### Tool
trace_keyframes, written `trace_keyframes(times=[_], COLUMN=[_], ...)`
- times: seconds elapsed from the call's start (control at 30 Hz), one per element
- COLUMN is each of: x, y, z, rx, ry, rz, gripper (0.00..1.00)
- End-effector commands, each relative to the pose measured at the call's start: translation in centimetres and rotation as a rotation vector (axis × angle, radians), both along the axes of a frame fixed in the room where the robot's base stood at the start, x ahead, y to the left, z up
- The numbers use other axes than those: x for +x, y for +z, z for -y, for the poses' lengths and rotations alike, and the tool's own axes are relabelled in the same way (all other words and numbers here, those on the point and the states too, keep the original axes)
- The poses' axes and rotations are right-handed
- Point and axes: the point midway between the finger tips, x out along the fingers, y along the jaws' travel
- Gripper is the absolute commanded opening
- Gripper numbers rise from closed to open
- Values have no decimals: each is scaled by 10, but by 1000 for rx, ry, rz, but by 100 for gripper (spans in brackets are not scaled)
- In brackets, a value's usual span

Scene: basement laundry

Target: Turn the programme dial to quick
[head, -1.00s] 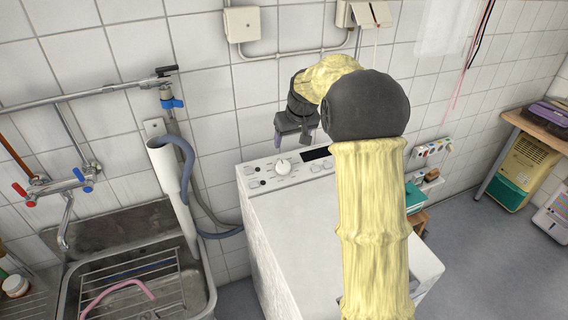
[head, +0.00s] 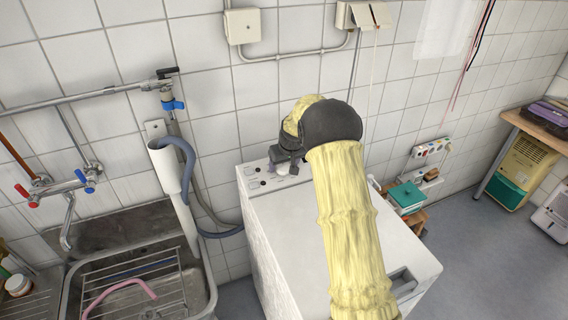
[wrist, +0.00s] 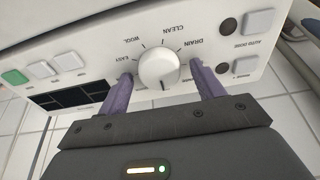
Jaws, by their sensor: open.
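The white programme dial (wrist: 158,68) is on the washing machine's control panel (wrist: 82,84), with labels around it including EASY, WOOL, CLEAN and DRAIN. A dark mark shows at the dial's lower edge in the wrist view; the labels on that side are partly hidden, and I cannot read QUICK. My gripper (wrist: 161,73) is open, with one purple finger on each side of the dial. Gaps seem to remain between fingers and dial. In the head view my gripper (head: 286,160) is over the panel of the washing machine (head: 290,225) and hides the dial.
Push buttons (wrist: 68,61) and a dark display sit left of the dial in the wrist view; more buttons (wrist: 259,22) sit right. In the head view a sink (head: 200,290) and grey hose stand left. The tiled wall is close behind the machine.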

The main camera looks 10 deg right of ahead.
Motion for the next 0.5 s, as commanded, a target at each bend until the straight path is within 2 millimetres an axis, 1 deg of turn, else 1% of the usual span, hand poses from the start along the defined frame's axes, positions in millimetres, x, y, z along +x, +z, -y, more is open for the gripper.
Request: trace_keyframes(times=[0.2,0.23,0.43,0.47,0.5], x=[0,0,0,0,0], y=[-1,-1,0,0,0], z=[0,0,0,0,0], rx=[0,0,0,0,0], ry=[0,0,0,0,0], rz=[0,0,0,0,0], gripper=[67,65,26,24,24])
